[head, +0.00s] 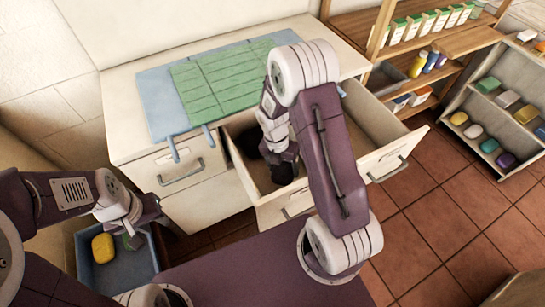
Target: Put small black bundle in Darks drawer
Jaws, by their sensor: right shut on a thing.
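My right gripper (281,158) reaches down into an open drawer (294,200) in the middle of the white cabinet. It is shut on a dark thing that I take to be the small black bundle (284,173); the bundle is mostly hidden by the gripper and blends with its dark parts. Other dark material (248,143) lies further back in this drawer, partly behind the arm. The drawer's label cannot be read. My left gripper (130,238) hangs over a blue bin at the lower left; its jaws are too unclear to judge.
The blue bin (97,278) holds a yellow thing (103,248). The drawer at right (393,157) is also open; the left drawer (177,166) is shut. A green mat (215,80) lies on a blue cloth on the cabinet top. Shelves (512,80) stand at right.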

